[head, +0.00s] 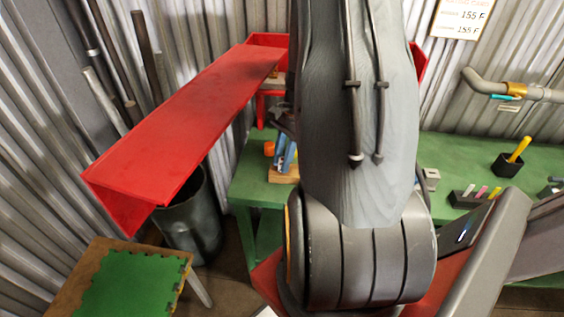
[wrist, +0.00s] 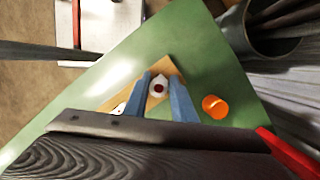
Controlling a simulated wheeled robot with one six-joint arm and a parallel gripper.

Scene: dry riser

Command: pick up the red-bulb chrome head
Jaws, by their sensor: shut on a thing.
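The red-bulb chrome head (wrist: 158,87) shows in the wrist view as a small pale metallic piece with a dark red centre. It lies between the blue fingers of my gripper (wrist: 159,97), which are shut on it. A wooden block (wrist: 112,101) lies under it on the green bench (wrist: 205,58). In the head view my gripper (head: 286,154) is partly hidden behind my arm, just above the wooden block (head: 283,176). I cannot make out the chrome head there. I cannot tell whether it still touches the block.
An orange round piece (wrist: 214,107) stands close beside the block. A red door-like panel (head: 175,120) juts out at the left, above a dark bin (head: 190,225). A stool with a green mat (head: 128,287) stands front left. A black cup (head: 507,165) sits on the bench's right.

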